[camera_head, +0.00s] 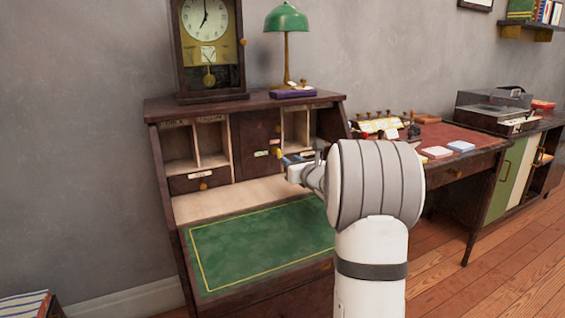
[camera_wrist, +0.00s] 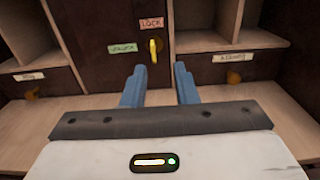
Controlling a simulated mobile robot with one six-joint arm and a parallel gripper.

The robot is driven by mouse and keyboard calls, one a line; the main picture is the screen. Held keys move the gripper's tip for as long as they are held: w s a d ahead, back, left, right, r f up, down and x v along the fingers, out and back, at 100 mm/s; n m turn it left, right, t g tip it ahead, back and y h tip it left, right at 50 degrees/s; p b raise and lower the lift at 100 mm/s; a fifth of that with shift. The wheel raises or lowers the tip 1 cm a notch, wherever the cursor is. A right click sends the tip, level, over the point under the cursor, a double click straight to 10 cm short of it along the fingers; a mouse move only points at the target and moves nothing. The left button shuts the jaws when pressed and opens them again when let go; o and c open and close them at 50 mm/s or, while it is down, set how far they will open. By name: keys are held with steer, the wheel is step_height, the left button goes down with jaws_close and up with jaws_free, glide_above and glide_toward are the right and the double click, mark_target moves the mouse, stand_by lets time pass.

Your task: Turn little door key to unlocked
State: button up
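The little door (camera_head: 252,140) is dark wood in the middle of the desk's upper part; it also shows in the wrist view (camera_wrist: 105,22). A yellow key (camera_wrist: 153,50) stands about upright in it, just below a pink label (camera_wrist: 151,23) reading LOCK. A green label (camera_wrist: 122,49) sits left of the key, its text hard to read. My gripper (camera_wrist: 159,82) is open, its two blue fingers apart and empty. In the wrist view the key shows between and beyond the fingertips. In the head view my gripper (camera_head: 284,161) is close in front of the door.
Open cubbyholes (camera_head: 196,147) flank the door, with small knobbed drawers (camera_head: 200,182) below. The fold-down green writing surface (camera_head: 255,245) lies clear under my arm. A clock (camera_head: 208,50) and green lamp (camera_head: 287,20) stand on top.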

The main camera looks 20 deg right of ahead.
mark_target(278, 152)
steer(key=w+a+r, duration=0.1)
steer(key=w, duration=0.4)
steer(key=shift+w+r, duration=0.25)
steer(key=shift+w, duration=0.15)
steer(key=shift+c, duration=0.3)
jaws_close()
